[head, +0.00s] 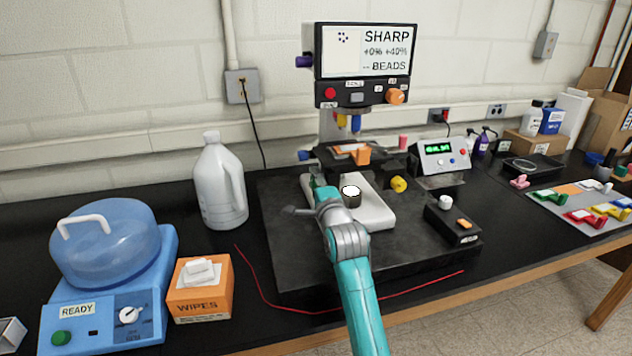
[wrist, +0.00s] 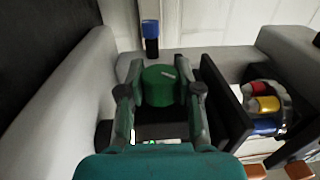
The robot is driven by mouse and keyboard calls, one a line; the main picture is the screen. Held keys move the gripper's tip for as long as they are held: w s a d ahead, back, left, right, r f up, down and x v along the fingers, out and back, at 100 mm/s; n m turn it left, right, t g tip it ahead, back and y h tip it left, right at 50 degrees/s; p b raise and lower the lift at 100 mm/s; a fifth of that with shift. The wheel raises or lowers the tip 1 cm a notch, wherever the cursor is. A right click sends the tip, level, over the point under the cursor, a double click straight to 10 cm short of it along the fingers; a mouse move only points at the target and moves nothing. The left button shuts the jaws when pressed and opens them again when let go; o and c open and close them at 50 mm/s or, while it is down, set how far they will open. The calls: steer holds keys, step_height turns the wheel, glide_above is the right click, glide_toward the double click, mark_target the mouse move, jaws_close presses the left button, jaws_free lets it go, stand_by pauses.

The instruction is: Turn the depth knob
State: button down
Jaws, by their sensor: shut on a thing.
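A green knob (wrist: 160,84) with a white mark on its top sits between the fingers of my gripper (wrist: 161,94) in the wrist view. The fingers are closed against its two sides. No label on it can be read, so I cannot tell from lettering that it is the depth knob. In the head view my gripper (head: 318,189) is at the left side of the grey-white base of the instrument (head: 374,212). Only a little green shows there, and the arm hides most of the knob.
The instrument's screen (head: 366,50) reads "SHARP" and "BEADS". Blue (head: 305,155), yellow (head: 398,184) and orange (head: 362,155) knobs surround its stage. A white jug (head: 217,185), a wipes box (head: 199,296) and a blue centrifuge-like machine (head: 106,270) stand left. A control box (head: 453,222) stands right.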

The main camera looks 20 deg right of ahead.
steer(key=shift+t, duration=1)
steer(key=c, duration=0.8)
jaws_free()
steer(key=shift+o, duration=0.2)
steer(key=v, duration=1.2)
steer(key=shift+f, duration=0.1)
